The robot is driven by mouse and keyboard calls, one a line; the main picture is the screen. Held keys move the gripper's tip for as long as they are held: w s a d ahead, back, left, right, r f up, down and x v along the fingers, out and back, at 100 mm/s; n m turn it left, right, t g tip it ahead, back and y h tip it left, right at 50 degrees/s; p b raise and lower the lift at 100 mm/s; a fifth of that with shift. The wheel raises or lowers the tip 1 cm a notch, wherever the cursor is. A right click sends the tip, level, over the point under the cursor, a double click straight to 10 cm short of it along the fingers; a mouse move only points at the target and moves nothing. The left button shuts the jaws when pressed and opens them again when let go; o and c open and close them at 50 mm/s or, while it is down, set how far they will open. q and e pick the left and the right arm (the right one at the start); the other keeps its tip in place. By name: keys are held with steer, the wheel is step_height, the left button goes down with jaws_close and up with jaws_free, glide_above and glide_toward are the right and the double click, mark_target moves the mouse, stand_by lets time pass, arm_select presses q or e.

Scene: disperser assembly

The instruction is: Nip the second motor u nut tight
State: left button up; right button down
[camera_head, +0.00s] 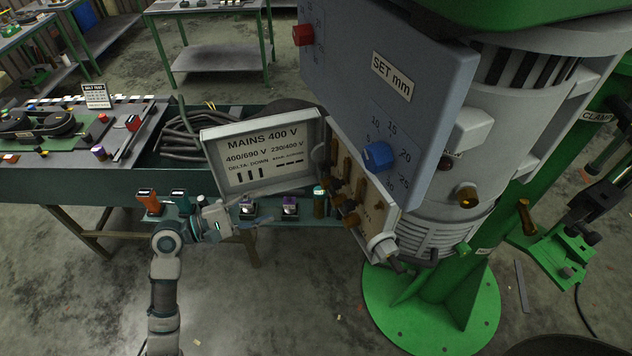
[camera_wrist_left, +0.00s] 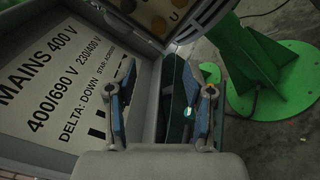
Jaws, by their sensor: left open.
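The motor's open terminal box (camera_head: 392,222) shows several brass-coloured studs and links on a pale board, below the blue-grey panel. In the left wrist view a strip of the board (camera_wrist_left: 158,20) shows at the top, with a letter U on it. I cannot tell which nut is the second U nut or how tight it sits. My left gripper (camera_head: 262,221) is open, left of the terminal box and apart from it, below the MAINS sign. In the left wrist view its two fingers (camera_wrist_left: 165,88) are spread with nothing between them. My right gripper is not in view.
The MAINS 400 V sign plate (camera_head: 262,152) stands close above my left gripper. Small tools in holders (camera_head: 148,201) line the bench's front edge. A green motor stand (camera_head: 432,318) rises from the floor at right. A cable coil (camera_head: 185,135) lies in the bench tray.

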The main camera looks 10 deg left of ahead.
mark_target(322, 186)
arm_select(q)
steer(key=p+x, duration=0.2)
steer(key=x, duration=1.1)
steer(key=shift+w+d, duration=0.15)
steer(key=shift+w, duration=0.25)
steer(key=shift+w+d+f, duration=0.1)
steer(key=shift+w+d, duration=0.15)
steer(key=shift+d, duration=0.3)
steer(key=shift+a, duration=0.25)
steer(key=shift+c, duration=0.2)
steer(key=shift+a, duration=0.15)
jaws_close()
